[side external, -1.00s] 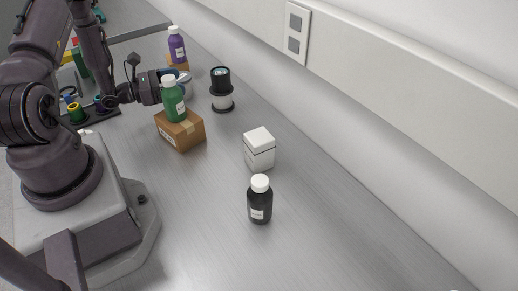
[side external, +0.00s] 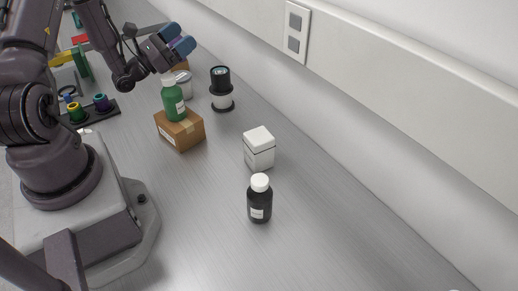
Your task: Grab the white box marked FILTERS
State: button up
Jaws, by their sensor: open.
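My gripper (side external: 181,41) is up at the back left, with blue fingertips, above and behind the green bottle. It is open and well apart from the white box. Nothing shows between its fingers.
A black bottle (side external: 260,200) with a white cap stands just in front of the box. A green bottle (side external: 173,101) stands on a brown carton (side external: 180,130) to the left. A black-and-white cylinder (side external: 221,90) stands behind.

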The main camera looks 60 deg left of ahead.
notch_tip(320, 180, up, 7)
jog(key=d+n+t+y, duration=0.1)
jog(key=d+t+y, duration=0.1)
jog(key=y, duration=0.1)
jog(key=n+g+h, duration=0.1)
jog(key=n+g, duration=0.1)
jog(key=g, duration=0.1)
send_over(248, 145)
jog(key=s+a, duration=0.2)
jog(key=a, duration=0.6)
notch_tip(248, 145, down, 15)
jog(key=d+f+m+g+h, duration=0.1)
jog(key=d+f, duration=0.1)
jog(key=s+d+f+m+g+h, duration=0.1)
jog(key=d+f, duration=0.2)
jog(key=s+d+f+m+g, duration=0.1)
jog(key=d+f, duration=0.2)
jog(key=shift+s+f+h, duration=0.25)
jog(key=shift+h, duration=0.15)
jog(key=w, duration=0.7)
jog(key=shift+w+d, duration=0.1)
jog(key=shift+d, duration=0.1)
jog(key=c, duration=1.1)
